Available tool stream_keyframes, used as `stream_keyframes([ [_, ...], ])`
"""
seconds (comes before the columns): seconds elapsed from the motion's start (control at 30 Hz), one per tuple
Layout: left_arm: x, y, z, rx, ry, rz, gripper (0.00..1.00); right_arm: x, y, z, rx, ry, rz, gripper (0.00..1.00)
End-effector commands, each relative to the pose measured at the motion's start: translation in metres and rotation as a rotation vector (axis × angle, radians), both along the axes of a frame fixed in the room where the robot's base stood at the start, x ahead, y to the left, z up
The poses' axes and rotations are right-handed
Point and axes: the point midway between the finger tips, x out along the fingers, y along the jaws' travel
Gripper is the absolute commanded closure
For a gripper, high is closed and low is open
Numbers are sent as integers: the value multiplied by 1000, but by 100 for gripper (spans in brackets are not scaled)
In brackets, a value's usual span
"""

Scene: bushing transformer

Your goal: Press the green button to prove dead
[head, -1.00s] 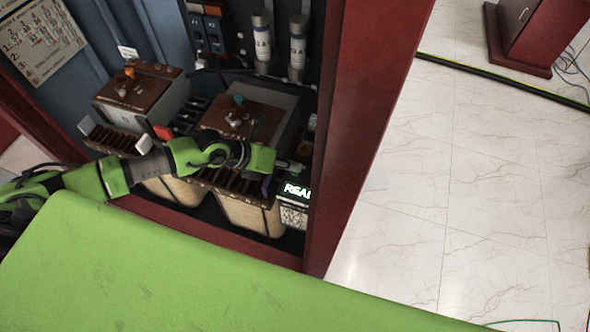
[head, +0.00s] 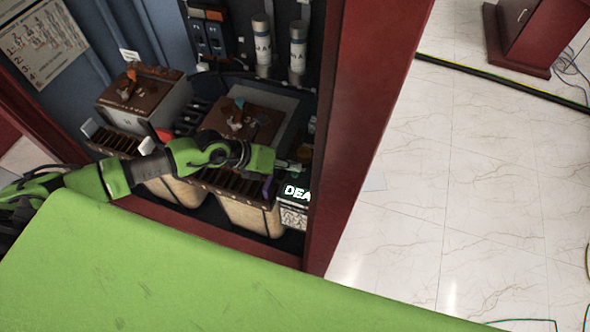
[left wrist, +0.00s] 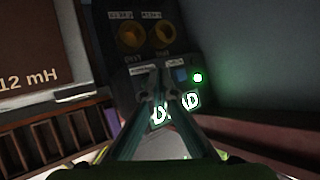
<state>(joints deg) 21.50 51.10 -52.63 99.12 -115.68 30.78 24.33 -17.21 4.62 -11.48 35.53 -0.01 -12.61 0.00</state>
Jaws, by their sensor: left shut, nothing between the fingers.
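My left gripper (head: 292,166) is shut and empty, with its fingertips at a small dark control box on the right side of the cabinet. In the left wrist view the shut fingers (left wrist: 165,92) reach to the box's panel (left wrist: 143,60). A bright green light (left wrist: 197,78) glows just right of the fingertips, beside a small blue part (left wrist: 181,75). I cannot tell a green button apart; the fingertips hide part of the panel. My right gripper is not in view.
Two brown-topped transformer units (head: 142,90) and (head: 243,120) stand in the cabinet beside my left arm. The red cabinet post (head: 350,130) is close to the gripper's right. Two round orange-brown knobs (left wrist: 131,35) and (left wrist: 164,32) sit above the fingertips.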

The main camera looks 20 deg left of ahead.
Motion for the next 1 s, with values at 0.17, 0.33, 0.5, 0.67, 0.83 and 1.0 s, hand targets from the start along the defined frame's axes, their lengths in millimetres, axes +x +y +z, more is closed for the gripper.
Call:
stream_keyframes([
  [0.17, 0, 0, -1, 0, 0, 0, 100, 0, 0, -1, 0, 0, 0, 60],
  [0.33, 0, 0, 5, 0, -1, 1, 100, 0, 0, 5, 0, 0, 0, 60],
  [0.5, 0, 0, 23, 0, 0, 0, 100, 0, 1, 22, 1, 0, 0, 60],
  [0.67, 0, 0, 39, 0, 0, 0, 100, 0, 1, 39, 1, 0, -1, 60],
  [0.83, 0, 0, 51, -1, -1, -1, 100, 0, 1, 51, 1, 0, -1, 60],
  [1.0, 0, 0, 50, 0, -1, 0, 100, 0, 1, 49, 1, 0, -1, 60],
])
